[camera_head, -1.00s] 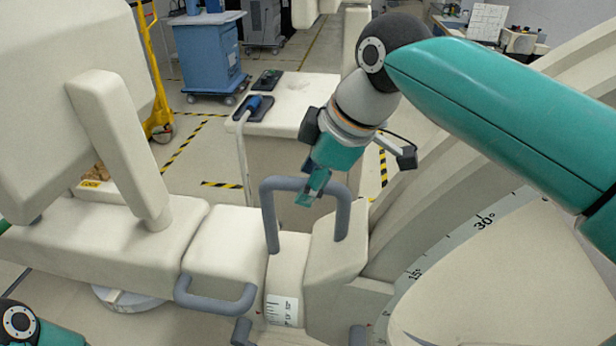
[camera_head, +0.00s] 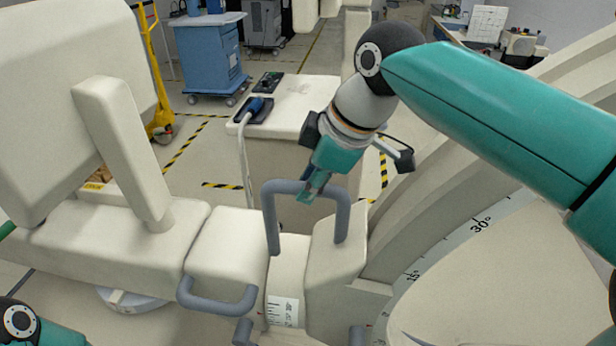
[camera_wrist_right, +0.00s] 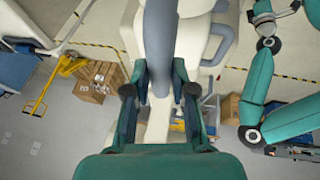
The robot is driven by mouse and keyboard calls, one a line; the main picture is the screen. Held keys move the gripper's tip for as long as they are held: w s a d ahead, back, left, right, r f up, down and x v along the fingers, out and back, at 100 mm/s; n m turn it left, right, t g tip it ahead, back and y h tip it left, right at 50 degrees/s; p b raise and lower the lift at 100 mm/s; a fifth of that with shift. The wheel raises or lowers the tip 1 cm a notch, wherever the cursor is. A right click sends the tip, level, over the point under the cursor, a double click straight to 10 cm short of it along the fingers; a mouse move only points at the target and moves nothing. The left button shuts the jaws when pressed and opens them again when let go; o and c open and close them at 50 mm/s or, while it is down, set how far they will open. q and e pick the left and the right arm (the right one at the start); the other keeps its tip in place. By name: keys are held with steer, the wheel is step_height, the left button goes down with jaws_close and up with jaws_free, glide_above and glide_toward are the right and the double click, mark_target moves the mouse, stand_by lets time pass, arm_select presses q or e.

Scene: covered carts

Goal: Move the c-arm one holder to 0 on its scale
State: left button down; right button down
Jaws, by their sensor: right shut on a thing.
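The c-arm one holder is a cream block with a grey U-shaped handle (camera_head: 344,217), in the middle of the head view. My right gripper (camera_head: 312,190) reaches down to the handle's top bar and is shut on it. In the right wrist view the grey handle (camera_wrist_right: 158,45) runs between the two fingers of my right gripper (camera_wrist_right: 158,82). A white label with scale marks (camera_head: 283,311) lies at the holder's lower left; its figures are too small to read. My left gripper is not in view; only part of my left arm shows at the lower left.
A curved scale marked 15° and 30° (camera_head: 481,225) runs along the large cream arc at right. A second grey handle (camera_head: 215,301) sits on the cream block at left. A cream cart (camera_head: 300,100) stands behind the holder, and a blue cart (camera_head: 209,55) farther back.

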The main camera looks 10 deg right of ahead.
steer(key=shift+w+d+r+p, duration=0.35)
steer(key=shift+w+r+p, duration=0.05)
steer(key=shift+w+r, duration=0.05)
steer(key=shift+w+f, duration=0.1)
steer(key=shift+w, duration=0.2)
steer(key=c, duration=1)
jaws_free()
steer(key=shift+w+d+f, duration=0.1)
steer(key=shift+d+f, duration=0.05)
steer(key=shift+v, duration=5.95)
